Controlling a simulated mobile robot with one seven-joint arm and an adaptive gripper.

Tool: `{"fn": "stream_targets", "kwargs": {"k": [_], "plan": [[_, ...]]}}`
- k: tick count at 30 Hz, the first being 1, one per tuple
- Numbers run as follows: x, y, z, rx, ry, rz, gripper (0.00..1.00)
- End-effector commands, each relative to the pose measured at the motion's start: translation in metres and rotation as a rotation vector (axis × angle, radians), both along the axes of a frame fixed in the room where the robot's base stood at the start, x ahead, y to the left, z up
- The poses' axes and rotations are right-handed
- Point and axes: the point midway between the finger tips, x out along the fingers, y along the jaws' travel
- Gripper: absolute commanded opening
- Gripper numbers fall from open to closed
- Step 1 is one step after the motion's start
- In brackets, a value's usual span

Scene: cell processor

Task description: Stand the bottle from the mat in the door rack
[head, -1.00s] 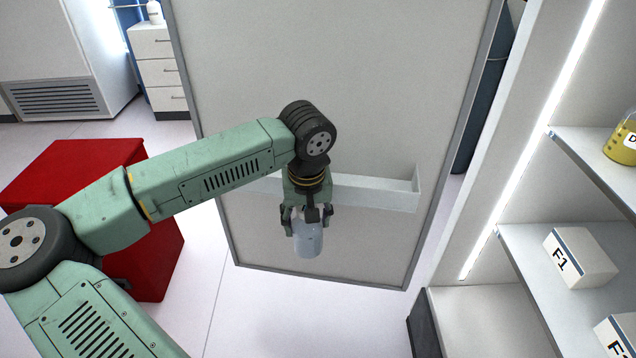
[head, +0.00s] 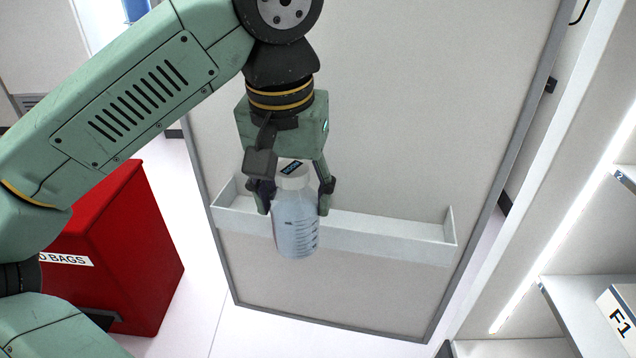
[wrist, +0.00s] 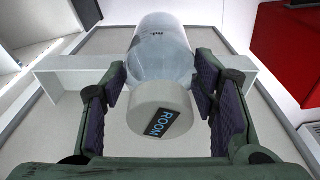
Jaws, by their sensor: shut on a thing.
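The bottle (head: 296,228) is clear with a white cap and graduation marks. My gripper (head: 294,198) is shut on it near its neck and holds it upright. In the wrist view the bottle (wrist: 160,48) shows between the fingers, its cap lettered "ROOM" facing the camera. The door rack (head: 385,236) is a shallow white trough across the inside of the open door (head: 420,110). In the head view the bottle overlaps the left part of the rack and appears in front of it; the exact gap is hard to tell. The mat is not in view.
A red bin (head: 120,250) with a label stands at the left. At the right are lit shelves (head: 570,305) with a white box marked F1 (head: 620,318). The right part of the rack looks empty.

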Motion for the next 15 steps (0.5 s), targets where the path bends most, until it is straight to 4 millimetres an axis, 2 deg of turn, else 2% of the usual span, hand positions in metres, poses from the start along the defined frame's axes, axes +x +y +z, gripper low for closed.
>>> {"fn": "stream_targets", "kwargs": {"k": [1,6,12,15], "plan": [[0.014,-0.003,0.003,0.001,0.002,0.000,0.11],[0.059,-0.011,0.003,0.000,0.000,0.000,0.11],[0.103,-0.019,0.002,0.001,0.000,0.000,0.11],[0.119,-0.021,-0.002,0.000,0.000,0.001,0.11]]}}
